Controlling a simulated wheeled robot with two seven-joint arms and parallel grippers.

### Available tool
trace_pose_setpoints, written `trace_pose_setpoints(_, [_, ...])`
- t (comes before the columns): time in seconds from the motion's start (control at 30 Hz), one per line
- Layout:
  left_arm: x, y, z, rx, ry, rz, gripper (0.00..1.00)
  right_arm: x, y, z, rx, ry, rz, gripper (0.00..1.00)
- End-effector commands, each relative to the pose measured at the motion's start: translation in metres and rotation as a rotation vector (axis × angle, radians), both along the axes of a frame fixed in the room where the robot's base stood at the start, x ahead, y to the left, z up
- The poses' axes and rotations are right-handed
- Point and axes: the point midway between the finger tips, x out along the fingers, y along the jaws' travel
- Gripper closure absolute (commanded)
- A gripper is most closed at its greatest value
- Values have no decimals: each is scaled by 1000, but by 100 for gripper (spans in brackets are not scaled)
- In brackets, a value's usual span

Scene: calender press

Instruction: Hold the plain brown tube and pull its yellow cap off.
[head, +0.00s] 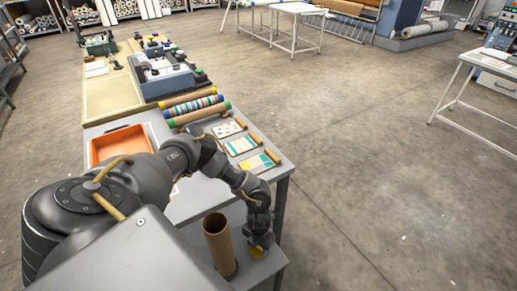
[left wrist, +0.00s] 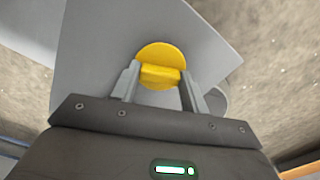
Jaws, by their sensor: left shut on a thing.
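The plain brown tube (head: 218,246) stands upright on a low grey surface in the head view, its top end open. My left gripper (head: 259,239) is to the right of the tube, pointing down. It is shut on the yellow cap (head: 258,252), which is apart from the tube. In the left wrist view the round yellow cap (left wrist: 160,54) shows its raised ridge between the two fingers of my left gripper (left wrist: 160,76). My right gripper is not in view.
Several capped tubes, one striped (head: 193,105), lie on the bench behind. An orange tray (head: 121,146) is at the left, and cards (head: 241,146) lie along the bench's right edge. The low grey surface (head: 262,270) is small. Open floor is to the right.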

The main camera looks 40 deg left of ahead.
Motion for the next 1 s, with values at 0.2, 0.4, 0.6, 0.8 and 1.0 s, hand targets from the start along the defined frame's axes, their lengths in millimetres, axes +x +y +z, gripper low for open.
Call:
trace_pose_setpoints(0.2, [0, 0, -2, 1, 0, 0, 39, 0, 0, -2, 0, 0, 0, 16])
trace_pose_setpoints(0.4, [0, 0, -2, 1, 0, 1, 34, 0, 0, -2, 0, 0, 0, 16])
trace_pose_setpoints(0.6, [0, 0, 4, 0, -1, 1, 34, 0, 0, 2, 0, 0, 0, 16])
trace_pose_setpoints(0.8, [1, 0, 37, -3, -3, 0, 34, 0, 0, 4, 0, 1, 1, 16])
trace_pose_setpoints(1.0, [1, 0, 80, -3, -2, 0, 34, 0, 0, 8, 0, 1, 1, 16])
